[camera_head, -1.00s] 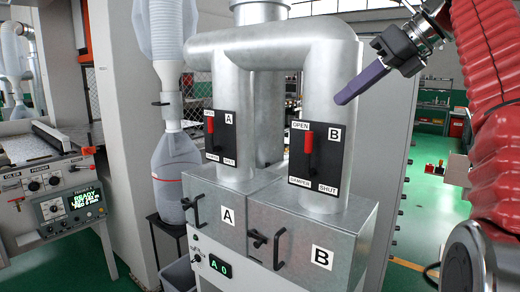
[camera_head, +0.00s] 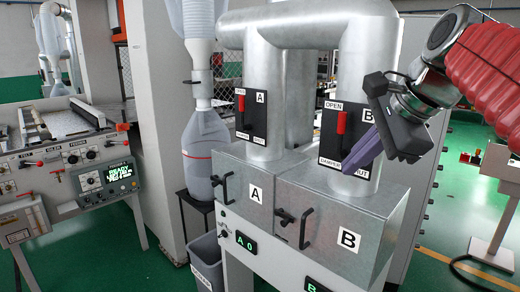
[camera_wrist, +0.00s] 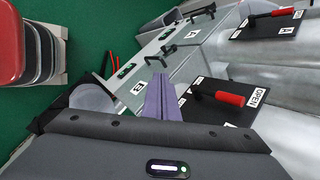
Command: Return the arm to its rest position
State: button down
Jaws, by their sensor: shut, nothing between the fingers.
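My gripper (camera_head: 362,155) is at the right in the head view, its purple fingers closed together with nothing between them. They overlap the lower right part of the damper B plate (camera_head: 338,130) in the picture; I cannot tell the gap. In the wrist view the purple fingers (camera_wrist: 161,98) point up beside the black plate with a red handle (camera_wrist: 228,98). My red-sleeved arm comes in from the upper right. In the head view the red levers of damper A (camera_head: 242,103) and damper B (camera_head: 341,122) both point up toward OPEN.
Metal boxes A (camera_head: 240,165) and B (camera_head: 330,215) stand below the ducts, with black handles in front. A console (camera_head: 70,170) is at the left, a grey bin (camera_head: 207,262) below. Green floor shows at the right, with a pale stand (camera_head: 495,200).

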jog(key=s+a+f+n+h, duration=0.1)
jog(key=s+f+n, duration=0.7)
jog(key=f, duration=0.5)
jog(key=s+f+n+h, duration=0.2)
jog(key=s+f+n, duration=0.6)
jog(key=f, duration=0.6)
jog(key=shift+s+a+f+n+g, duration=0.2)
jog(key=shift+a+f+n+g, duration=0.15)
jog(key=shift+n, duration=0.25)
jog(key=c, duration=2.5)
grip_release()
jog(key=shift+c, duration=0.2)
